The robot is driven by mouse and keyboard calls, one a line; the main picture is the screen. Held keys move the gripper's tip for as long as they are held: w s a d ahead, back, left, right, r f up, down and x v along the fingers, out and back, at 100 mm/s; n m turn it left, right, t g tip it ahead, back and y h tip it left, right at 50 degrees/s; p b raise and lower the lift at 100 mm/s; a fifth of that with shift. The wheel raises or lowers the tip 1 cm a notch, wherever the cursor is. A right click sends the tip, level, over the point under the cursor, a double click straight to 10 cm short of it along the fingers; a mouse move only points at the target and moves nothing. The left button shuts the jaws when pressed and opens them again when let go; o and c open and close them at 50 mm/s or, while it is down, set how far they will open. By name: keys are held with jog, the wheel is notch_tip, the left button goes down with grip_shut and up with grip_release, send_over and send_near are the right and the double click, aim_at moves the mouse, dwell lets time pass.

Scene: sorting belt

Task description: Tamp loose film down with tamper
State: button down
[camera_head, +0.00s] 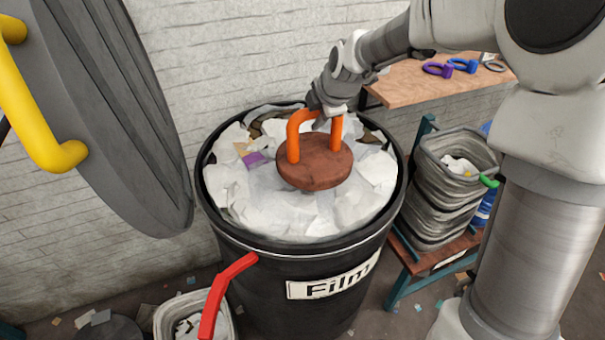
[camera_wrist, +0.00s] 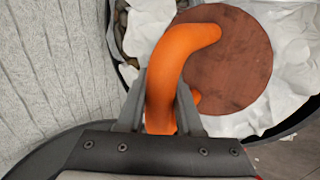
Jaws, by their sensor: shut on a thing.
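The tamper is a round brown disc (camera_head: 314,166) with an orange loop handle (camera_head: 298,137). Its disc rests flat on or just above the loose white film (camera_head: 310,210); I cannot tell which. The film fills a black bin (camera_head: 300,250) labelled "Film" almost to its rim. My gripper (camera_head: 325,112) is shut on the orange handle at its far side. In the wrist view the handle (camera_wrist: 175,70) runs up from between my fingers (camera_wrist: 160,110), and the disc (camera_wrist: 235,60) shows beyond it. The film under the disc is hidden.
A large grey lid (camera_head: 110,110) with a yellow handle stands open at the left. A red lever (camera_head: 225,295) sticks out at the bin's front. A wooden table (camera_head: 430,82) with several tools and grey sacks (camera_head: 445,190) on a stand are at the right.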

aim_at(314, 151)
jog(key=shift+s+f+b, duration=0.1)
jog(key=shift+f+b, duration=3.65)
jog(key=shift+f, duration=1.3)
jog(key=shift+r+p, duration=1.15)
jog(key=shift+r, duration=0.25)
jog(key=shift+r+p, duration=0.85)
jog(key=shift+r, duration=0.35)
jog(key=shift+w, duration=0.2)
jog(key=shift+f, duration=0.1)
